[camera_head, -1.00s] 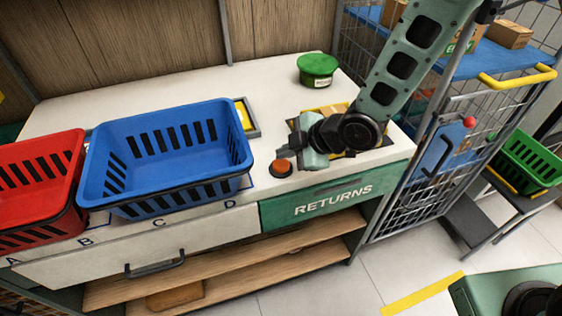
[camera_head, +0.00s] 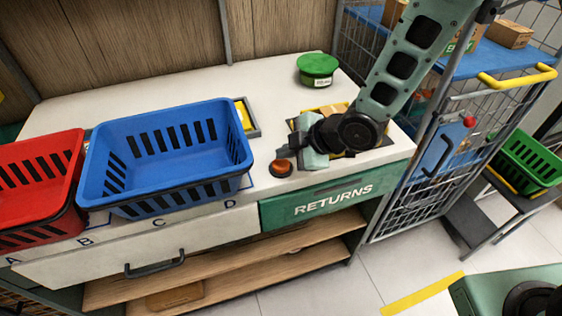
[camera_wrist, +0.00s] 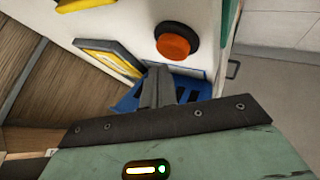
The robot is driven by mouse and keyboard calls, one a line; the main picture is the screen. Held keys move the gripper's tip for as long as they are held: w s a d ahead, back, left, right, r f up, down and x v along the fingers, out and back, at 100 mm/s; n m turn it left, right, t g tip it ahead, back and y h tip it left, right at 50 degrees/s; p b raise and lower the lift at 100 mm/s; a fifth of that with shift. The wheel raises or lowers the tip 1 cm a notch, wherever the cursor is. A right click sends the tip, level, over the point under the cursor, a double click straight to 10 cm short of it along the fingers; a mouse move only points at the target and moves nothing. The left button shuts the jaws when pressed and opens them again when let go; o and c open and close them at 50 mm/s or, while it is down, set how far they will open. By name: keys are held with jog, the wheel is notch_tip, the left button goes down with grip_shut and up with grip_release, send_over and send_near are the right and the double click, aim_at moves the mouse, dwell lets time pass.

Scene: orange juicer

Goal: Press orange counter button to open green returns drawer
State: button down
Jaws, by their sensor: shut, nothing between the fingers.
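The orange counter button (camera_head: 281,168), a round cap on a dark base, stands near the counter's front edge, right of the blue basket. It also shows in the wrist view (camera_wrist: 174,46), just beyond and slightly right of my fingertips. The green returns drawer (camera_head: 325,203), lettered RETURNS, is closed in the counter front below. My gripper (camera_head: 287,154) is low over the counter beside the button, its fingers pointing left. Its fingers are together and empty in the wrist view (camera_wrist: 157,76). I cannot tell whether they touch the button.
A blue basket (camera_head: 165,168) stands close left of the button, with a red basket (camera_head: 35,185) beyond it. A yellow-and-grey tray (camera_head: 248,117) lies behind. A green round tub (camera_head: 318,68) stands at the back. A wire cart (camera_head: 420,190) stands close right of the counter.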

aim_at(286, 165)
jog(key=shift+f+b, duration=0.4)
jog(key=shift+f+b, duration=0.55)
dwell(0.6)
jog(key=shift+r, duration=0.15)
dwell(0.3)
jog(key=shift+r+p, duration=0.7)
jog(key=shift+r, duration=0.15)
jog(key=shift+r+p, duration=1.9)
jog(key=shift+r, duration=0.65)
jog(key=shift+f, duration=0.1)
